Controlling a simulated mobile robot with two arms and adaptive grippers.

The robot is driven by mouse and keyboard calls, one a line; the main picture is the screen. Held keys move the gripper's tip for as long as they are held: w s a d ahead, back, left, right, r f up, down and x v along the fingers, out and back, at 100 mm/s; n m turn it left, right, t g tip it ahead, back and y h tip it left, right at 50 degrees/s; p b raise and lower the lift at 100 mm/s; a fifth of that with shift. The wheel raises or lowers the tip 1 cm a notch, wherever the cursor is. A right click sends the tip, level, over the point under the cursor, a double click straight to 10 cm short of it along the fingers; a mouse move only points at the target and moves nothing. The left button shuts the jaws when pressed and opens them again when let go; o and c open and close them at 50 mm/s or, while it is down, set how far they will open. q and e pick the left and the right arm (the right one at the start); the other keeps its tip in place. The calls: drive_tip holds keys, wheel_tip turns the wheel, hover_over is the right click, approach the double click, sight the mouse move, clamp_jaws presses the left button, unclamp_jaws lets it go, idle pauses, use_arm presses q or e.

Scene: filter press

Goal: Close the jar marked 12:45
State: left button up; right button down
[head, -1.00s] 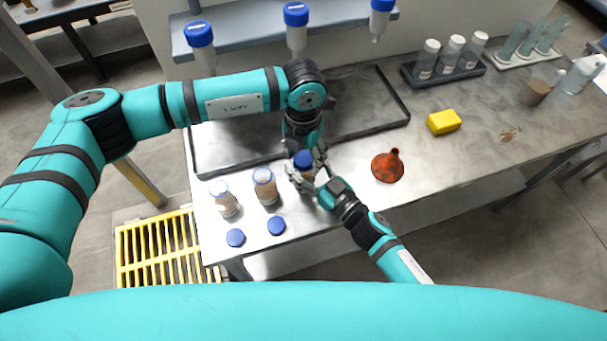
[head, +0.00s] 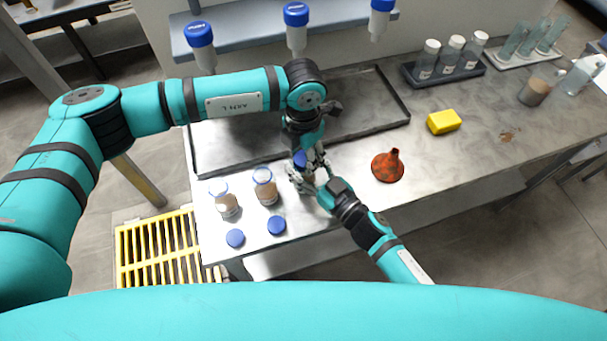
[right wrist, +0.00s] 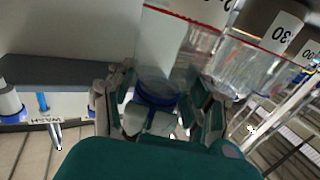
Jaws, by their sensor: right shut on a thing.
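Three jars stand near the front left of the bench in the head view. The left jar (head: 227,203) and middle jar (head: 266,190) hold brown contents and show no lids on them. The third jar is mostly hidden between my grippers, with a blue lid (head: 300,159) at its top. My right gripper (head: 304,183) is shut on this jar from the front right. My left gripper (head: 312,158) comes down from behind at the lid; its fingers are partly hidden. In the right wrist view, a blue lid (right wrist: 157,88) shows between the fingers. No 12:45 mark is readable.
Two loose blue lids (head: 235,238) (head: 277,225) lie at the front edge. An orange-red funnel (head: 387,166) and yellow sponge (head: 444,122) lie to the right. A dark-rimmed tray (head: 365,125) lies behind. Blue-capped tubes (head: 296,15) hang from the shelf above.

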use_arm(q)
drive_tip(key=o, duration=0.4)
drive_tip(key=shift+r, duration=2.3)
drive_tip(key=o, duration=0.5)
drive_tip(key=shift+o, duration=0.2)
